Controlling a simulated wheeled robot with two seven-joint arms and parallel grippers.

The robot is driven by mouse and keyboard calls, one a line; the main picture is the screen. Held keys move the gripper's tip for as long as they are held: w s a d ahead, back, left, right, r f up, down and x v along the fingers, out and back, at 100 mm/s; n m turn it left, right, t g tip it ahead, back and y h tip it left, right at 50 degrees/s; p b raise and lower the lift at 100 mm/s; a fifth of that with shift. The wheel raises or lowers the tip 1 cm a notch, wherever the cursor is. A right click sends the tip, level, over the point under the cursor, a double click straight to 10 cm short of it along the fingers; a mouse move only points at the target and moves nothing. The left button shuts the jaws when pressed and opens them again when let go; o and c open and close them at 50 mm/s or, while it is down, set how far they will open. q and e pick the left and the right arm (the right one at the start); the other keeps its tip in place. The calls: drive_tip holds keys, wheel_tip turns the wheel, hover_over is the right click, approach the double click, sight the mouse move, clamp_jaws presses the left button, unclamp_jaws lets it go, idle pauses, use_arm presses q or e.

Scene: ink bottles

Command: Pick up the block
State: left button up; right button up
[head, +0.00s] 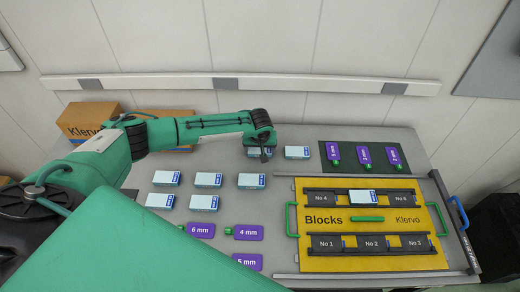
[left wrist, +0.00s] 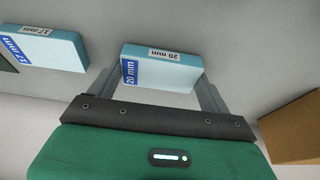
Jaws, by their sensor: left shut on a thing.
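My left gripper (head: 263,154) is over the back row of blocks, at the middle of the table. In the left wrist view its two fingers lie on either side of a light blue block labelled 20 mm (left wrist: 160,72), and it is shut on it. In the head view this block (head: 253,153) is partly hidden by the gripper. I cannot tell whether it touches the table. A similar block labelled 17 mm (left wrist: 42,46) lies beside it, apart from the fingers; it is likely the block to its right (head: 297,152). My right gripper is not in view.
Several more light blue blocks (head: 208,180) lie in front. Purple tags (head: 248,232) lie at the front and on a dark mat (head: 330,166). A yellow Blocks tray (head: 320,262) at right has numbered slots, with one block (head: 362,196) in its back row. Cardboard boxes (head: 90,118) stand back left.

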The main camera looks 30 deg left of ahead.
use_arm(q)
wheel_tip(320, 180, up, 20)
drive_tip(key=b, duration=0.4)
drive_tip(key=shift+f, duration=0.25)
drive_tip(key=shift+d, duration=0.1)
